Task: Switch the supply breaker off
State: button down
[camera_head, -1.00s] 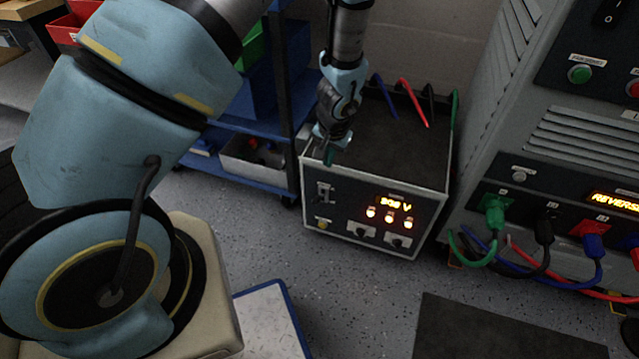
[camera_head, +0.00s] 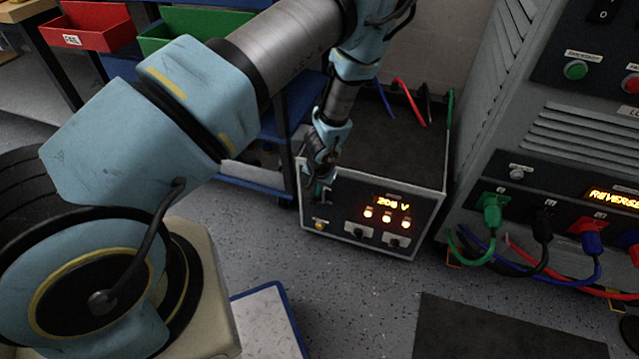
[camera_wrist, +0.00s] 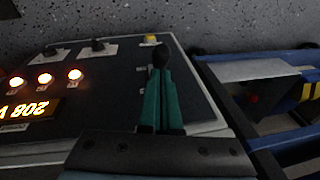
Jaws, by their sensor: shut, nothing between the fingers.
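The supply box (camera_head: 345,212) stands on the floor with a dark front panel, a lit display (camera_head: 394,204) reading about 208 V and three lit lamps. The breaker is at the panel's left side, largely hidden by my gripper (camera_head: 319,190) in the head view. In the wrist view, a black-tipped breaker lever (camera_wrist: 161,55) shows just beyond the teal fingertips of my gripper (camera_wrist: 162,75). The fingers are together and empty, pointing at the lever. I cannot tell whether they touch it, or which position the lever is in.
A yellow button (camera_head: 319,225) and two dark knobs sit low on the panel. A grey cabinet (camera_head: 480,140) with plugged cables stands at the right. A blue shelf cart (camera_head: 270,185) is close on the left.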

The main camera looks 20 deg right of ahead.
jog(key=shift+f, duration=0.1)
dwell(0.3)
jog(key=shift+s+a+f+b, duration=0.1)
jog(key=shift+s+a+b, duration=0.1)
jog(key=shift+b, duration=0.35)
jog(key=shift+f, duration=0.1)
jog(key=s+a+f+t+h+b, duration=0.1)
jog(key=b, duration=0.2)
jog(key=shift+f+t, duration=0.2)
jog(key=shift+t, duration=0.1)
notch_tip(320, 180, down, 9)
jog(key=s+a+t+h+b, duration=0.1)
jog(key=s+t+h+b, duration=0.1)
jog(key=t+h+b, duration=0.4)
jog(key=shift+a+r+n+t+b, duration=0.2)
jog(key=shift+a+n+t+b, duration=0.25)
jog(key=shift+b, duration=2.45)
jog(key=shift+d+f+h, duration=0.1)
jog(key=shift+f+h, duration=0.1)
jog(key=shift+h, duration=0.1)
